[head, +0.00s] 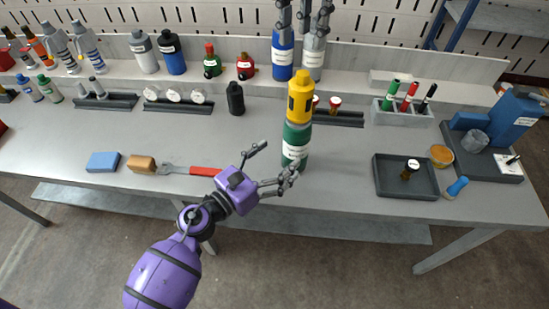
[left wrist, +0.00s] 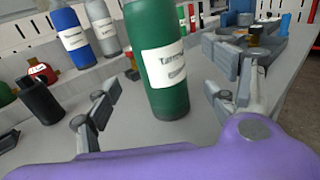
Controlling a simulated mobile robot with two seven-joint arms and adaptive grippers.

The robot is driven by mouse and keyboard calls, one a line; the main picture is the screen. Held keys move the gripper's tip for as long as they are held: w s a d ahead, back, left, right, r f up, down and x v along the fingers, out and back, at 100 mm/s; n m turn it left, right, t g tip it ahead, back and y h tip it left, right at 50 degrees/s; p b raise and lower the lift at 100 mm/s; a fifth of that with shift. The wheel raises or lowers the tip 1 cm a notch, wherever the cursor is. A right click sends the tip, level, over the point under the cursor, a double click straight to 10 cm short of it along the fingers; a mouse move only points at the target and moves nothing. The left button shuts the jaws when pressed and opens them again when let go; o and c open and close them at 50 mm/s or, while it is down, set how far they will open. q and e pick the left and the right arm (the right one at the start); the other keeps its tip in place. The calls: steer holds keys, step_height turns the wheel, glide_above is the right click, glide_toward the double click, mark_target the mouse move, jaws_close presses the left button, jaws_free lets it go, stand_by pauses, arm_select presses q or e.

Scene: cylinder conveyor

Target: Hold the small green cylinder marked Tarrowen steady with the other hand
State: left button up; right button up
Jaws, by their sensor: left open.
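The green cylinder (head: 297,134) stands upright near the table's front edge, with a yellow cylinder (head: 300,96) on top of it. In the left wrist view the green cylinder (left wrist: 167,92) shows a white label reading "Tarro…"; the rest is unclear. My left gripper (head: 274,163) is open, its fingers spread low in front of the green cylinder. In the left wrist view the cylinder stands between and beyond the two fingers, with gaps on both sides. My right gripper (head: 304,22) hangs at the top of the head view, above the stack, fingers apart and nothing seen between them.
A blue bottle (head: 283,57) and a grey bottle (head: 313,60) stand on the shelf behind. A black bottle (head: 236,99) is left of the stack. A red-handled tool (head: 205,171) lies left of my left gripper. A dark tray (head: 425,188) lies right; the table between is clear.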

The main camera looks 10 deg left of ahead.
mark_target(296, 142)
arm_select(q)
steer(key=x, duration=0.7)
steer(key=shift+w+d, duration=0.2)
steer(key=shift+c, duration=0.3)
